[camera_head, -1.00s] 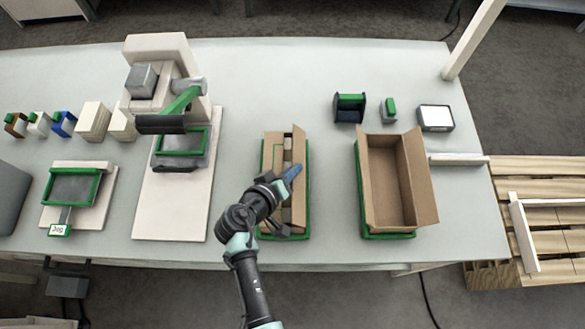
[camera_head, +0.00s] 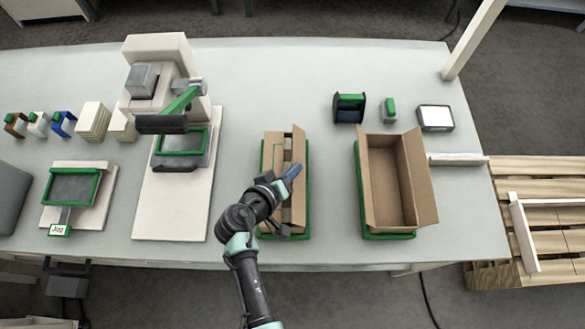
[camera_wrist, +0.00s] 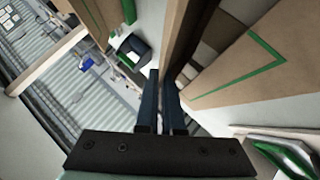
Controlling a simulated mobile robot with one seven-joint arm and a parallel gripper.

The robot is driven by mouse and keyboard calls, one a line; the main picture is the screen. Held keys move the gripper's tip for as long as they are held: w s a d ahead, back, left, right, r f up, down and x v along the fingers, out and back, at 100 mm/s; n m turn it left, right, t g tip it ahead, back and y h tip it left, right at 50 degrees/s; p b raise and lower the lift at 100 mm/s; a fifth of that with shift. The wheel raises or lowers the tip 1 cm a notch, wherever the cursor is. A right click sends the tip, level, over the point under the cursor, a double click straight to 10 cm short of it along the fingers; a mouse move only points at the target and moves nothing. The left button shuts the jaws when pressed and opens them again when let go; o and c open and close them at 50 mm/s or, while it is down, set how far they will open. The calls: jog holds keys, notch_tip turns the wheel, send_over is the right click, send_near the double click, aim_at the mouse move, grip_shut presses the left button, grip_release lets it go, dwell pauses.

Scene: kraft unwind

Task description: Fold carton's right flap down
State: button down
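The carton (camera_head: 271,146) in a green-edged tray in the middle of the table has long brown flaps. Its left flap lies inward over the opening and shows a green line in the wrist view (camera_wrist: 240,70). The right flap (camera_head: 300,146) stands steeply along the right side; in the wrist view it is a dark brown strip (camera_wrist: 184,40) beside the fingertips. My gripper (camera_head: 294,172) is over this carton's right side, at the flap. In the wrist view its fingers (camera_wrist: 162,80) are nearly together, with a narrow gap. I cannot see the flap held between them.
A second, open carton (camera_head: 428,190) stands to the right in a green tray. Behind are a dark green-topped holder (camera_head: 349,108), a small green-topped block (camera_head: 389,110) and a tablet-like device (camera_head: 435,118). A machine (camera_head: 160,75) stands left. Clear table lies between the cartons.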

jog(key=h+b, duration=0.1)
jog(key=b, duration=0.1)
jog(key=a+f+n+h+b, duration=0.1)
jog(key=b, duration=0.2)
jog(key=n+t+h+b, duration=0.1)
jog(key=b, duration=0.2)
jog(key=shift+a+f, duration=0.2)
jog(key=shift+f, duration=0.05)
jog(key=c, duration=1)
grip_release()
jog(key=shift+c, duration=0.2)
